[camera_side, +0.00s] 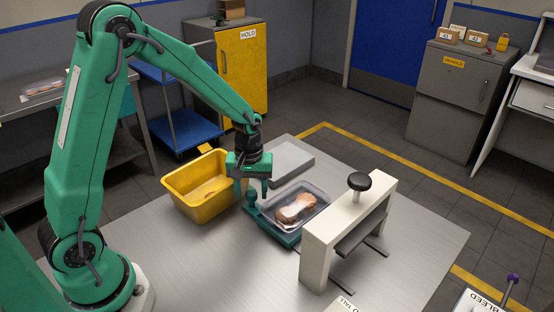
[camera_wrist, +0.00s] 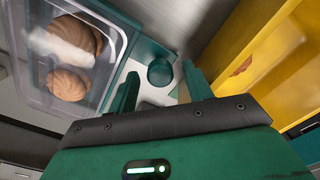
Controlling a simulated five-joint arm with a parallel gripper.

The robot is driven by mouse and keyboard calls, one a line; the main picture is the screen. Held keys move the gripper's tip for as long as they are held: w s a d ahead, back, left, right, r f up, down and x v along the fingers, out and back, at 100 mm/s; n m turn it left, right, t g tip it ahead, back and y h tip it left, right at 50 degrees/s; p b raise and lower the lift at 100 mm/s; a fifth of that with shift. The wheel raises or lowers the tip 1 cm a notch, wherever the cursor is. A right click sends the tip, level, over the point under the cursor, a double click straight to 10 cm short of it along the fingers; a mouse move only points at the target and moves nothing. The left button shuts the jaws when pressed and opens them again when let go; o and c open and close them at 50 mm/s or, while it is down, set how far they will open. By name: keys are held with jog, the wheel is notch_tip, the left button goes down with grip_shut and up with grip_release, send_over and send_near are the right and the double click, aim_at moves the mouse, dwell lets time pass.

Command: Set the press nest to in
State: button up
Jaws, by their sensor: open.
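The press nest (camera_side: 284,240) is a green sliding carrier on the steel table, outside the press frame and to its left. A clear tray (camera_side: 318,204) with brown biscuits and a white item sits in it. The nest's round green knob (camera_side: 252,198) is at its left end; the knob also shows in the wrist view (camera_wrist: 160,73). The press (camera_side: 318,240) is a cream arch with a black knob on top and a dark plate beneath. My gripper (camera_side: 252,188) is open at the nest knob, one finger to each side in the wrist view. Whether it touches is unclear.
A yellow bin (camera_side: 180,188) stands close on the left of my gripper. A grey flat block (camera_side: 290,160) lies behind the nest. Dark rails (camera_side: 372,248) run under the press. The table's front left is clear.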

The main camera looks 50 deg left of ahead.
jog(key=shift+c, duration=0.2)
grip_shut()
jog(key=shift+d, duration=0.15)
send_near(297, 236)
notch_tip(297, 236, down, 6)
jog(key=shift+r, duration=0.25)
jog(key=shift+d, duration=0.1)
jog(key=shift+o, duration=0.2)
grip_release()
